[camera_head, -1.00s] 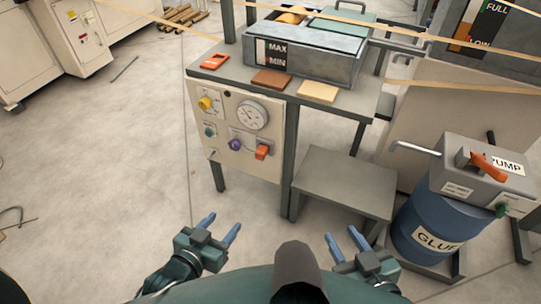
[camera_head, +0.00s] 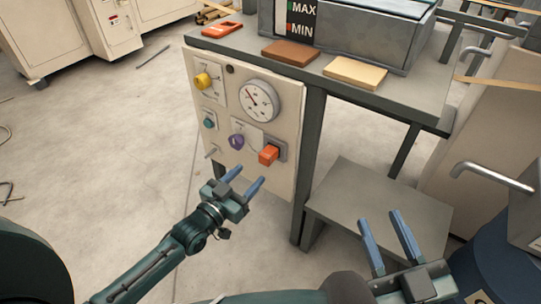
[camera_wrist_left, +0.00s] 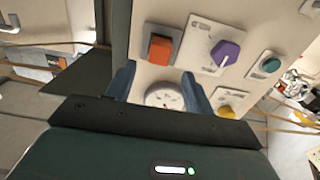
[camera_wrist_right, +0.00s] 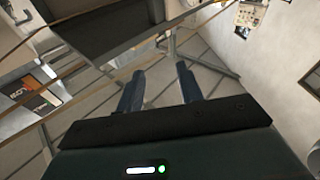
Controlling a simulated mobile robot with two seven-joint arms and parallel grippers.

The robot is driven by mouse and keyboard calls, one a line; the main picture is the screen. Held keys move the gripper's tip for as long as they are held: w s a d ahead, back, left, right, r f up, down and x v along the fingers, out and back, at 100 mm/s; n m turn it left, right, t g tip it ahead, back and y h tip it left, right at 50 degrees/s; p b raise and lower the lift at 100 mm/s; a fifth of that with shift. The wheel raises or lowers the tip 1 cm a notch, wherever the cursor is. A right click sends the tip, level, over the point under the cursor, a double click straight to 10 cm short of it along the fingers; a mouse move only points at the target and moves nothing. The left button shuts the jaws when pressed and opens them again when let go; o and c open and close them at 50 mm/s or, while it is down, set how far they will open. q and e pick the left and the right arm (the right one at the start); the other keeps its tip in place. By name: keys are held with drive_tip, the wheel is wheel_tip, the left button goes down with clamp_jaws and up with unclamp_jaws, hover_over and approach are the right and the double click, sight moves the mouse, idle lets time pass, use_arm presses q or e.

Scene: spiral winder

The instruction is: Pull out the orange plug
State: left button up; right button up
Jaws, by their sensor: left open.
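The orange plug (camera_head: 269,155) sits in its grey socket at the lower right of the cream control panel (camera_head: 205,155). It also shows in the left wrist view (camera_wrist_left: 160,48), above the left finger. My left gripper (camera_head: 243,179) is open and empty, a little below and in front of the plug, apart from it. My right gripper (camera_head: 390,232) is open and empty, to the right, in front of the low grey step. The right wrist view shows its two blue fingers (camera_wrist_right: 160,85) apart with nothing between them.
The panel also carries a purple knob (camera_head: 236,142), a yellow knob (camera_head: 202,81), a green button (camera_head: 209,122) and a dial gauge (camera_head: 259,100). A grey step (camera_head: 385,200) stands right of the panel, with a bent metal handle (camera_head: 490,176) beyond it.

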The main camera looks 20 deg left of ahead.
sight(263, 161)
use_arm(q)
drive_tip(key=shift+w, duration=0.1)
use_arm(e)
drive_tip(key=shift+f, duration=0.1)
use_arm(q)
drive_tip(key=b+x, duration=0.3)
drive_tip(key=x, duration=0.2)
drive_tip(key=shift+w+d+f+b, duration=0.1)
drive_tip(key=shift+f+b, duration=0.05)
drive_tip(key=shift+b, duration=0.15)
drive_tip(key=shift+x, duration=1.8)
use_arm(e)
drive_tip(key=shift+w+a+r+t+y, duration=0.15)
drive_tip(key=shift+w+r+t+y, duration=0.2)
drive_tip(key=shift+r+y, duration=0.3)
use_arm(q)
drive_tip(key=shift+c, duration=0.3)
use_arm(e)
drive_tip(key=shift+r, duration=0.4)
use_arm(q)
clamp_jaws()
